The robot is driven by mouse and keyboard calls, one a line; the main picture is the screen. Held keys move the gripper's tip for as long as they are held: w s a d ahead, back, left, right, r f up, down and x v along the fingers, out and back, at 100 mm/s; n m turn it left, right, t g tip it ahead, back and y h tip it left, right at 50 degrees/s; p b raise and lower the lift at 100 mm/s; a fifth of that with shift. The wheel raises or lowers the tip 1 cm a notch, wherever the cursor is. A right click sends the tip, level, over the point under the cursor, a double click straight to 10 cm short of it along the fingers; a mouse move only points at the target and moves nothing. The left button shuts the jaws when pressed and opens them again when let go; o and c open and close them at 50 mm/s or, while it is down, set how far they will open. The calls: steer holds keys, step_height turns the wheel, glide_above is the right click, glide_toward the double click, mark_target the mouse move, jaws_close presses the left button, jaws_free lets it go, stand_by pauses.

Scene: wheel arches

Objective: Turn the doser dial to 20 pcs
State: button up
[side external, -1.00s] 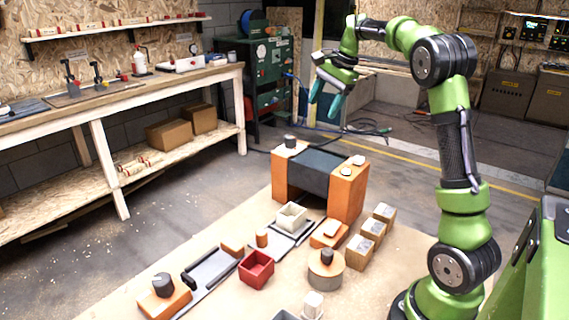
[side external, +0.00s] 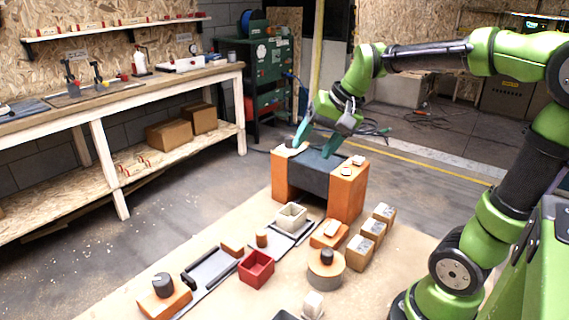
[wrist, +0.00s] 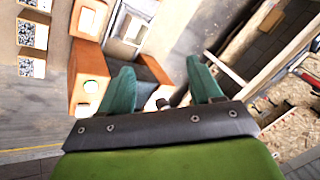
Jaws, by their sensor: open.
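The orange machine (side external: 347,194) with a dark middle stands on the light board; it looks like the doser. My gripper (side external: 311,152), with teal fingers, is above the left end of the machine, tilted downward. It is open, and the wrist view (wrist: 161,80) shows the fingers wide apart with the knob not clearly touched. I cannot read any scale or marks on the dial.
Other dark knobs sit on an orange base (side external: 178,302) and on a round base (side external: 325,275). A red box (side external: 256,270), a white box (side external: 291,217) and several small crates (side external: 359,253) stand nearby. A workbench (side external: 112,96) runs along the left wall.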

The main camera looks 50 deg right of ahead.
steer(key=s+a+f+n, duration=0.2)
steer(key=s+a+n, duration=0.1)
steer(key=s+a, duration=0.3)
steer(key=shift+a+f+n+t, duration=0.35)
steer(key=shift+a+n+t, duration=0.05)
steer(key=shift+a, duration=0.05)
steer(key=shift+d, duration=0.1)
steer(key=m+t+h, duration=0.3)
steer(key=m+t, duration=0.4)
steer(key=m, duration=2.4)
glide_toward(293, 137)
steer(key=v, duration=0.6)
steer(key=shift+f, duration=0.35)
steer(key=shift+d+r+m, duration=0.1)
steer(key=shift+r+m, duration=0.05)
steer(key=shift+m, duration=0.15)
steer(key=x, duration=1.7)
steer(key=shift+r, duration=0.2)
